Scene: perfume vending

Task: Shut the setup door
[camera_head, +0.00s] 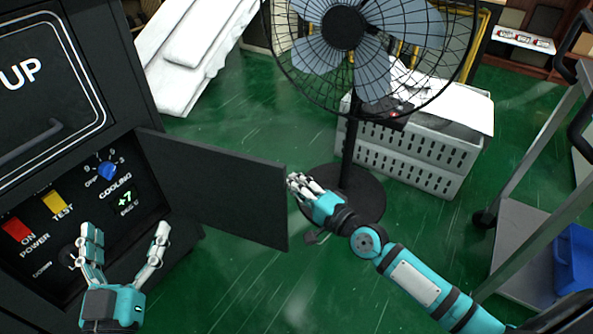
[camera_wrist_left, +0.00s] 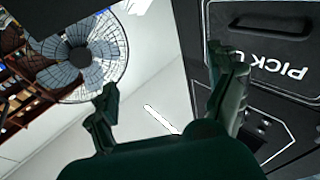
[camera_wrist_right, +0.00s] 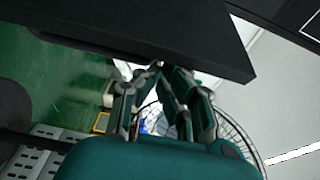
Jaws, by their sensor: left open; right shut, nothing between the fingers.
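The setup door (camera_head: 215,187) is a flat dark panel hinged at its left edge on the black machine. It stands swung open, leaving the control panel (camera_head: 75,210) with its red, yellow and blue controls exposed. My right gripper (camera_head: 292,181) is shut and empty at the door's free right edge; whether it touches is hard to tell. In the right wrist view the door (camera_wrist_right: 150,30) lies just beyond the fingertips. My left gripper (camera_head: 126,232) is open and empty in front of the control panel. It also shows in the left wrist view (camera_wrist_left: 165,85).
A standing fan (camera_head: 345,30) is close behind my right gripper, its round base (camera_head: 365,195) on the green floor. A grey crate (camera_head: 415,150) stands behind it. A trolley (camera_head: 530,215) is at the right. Floor below the door is clear.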

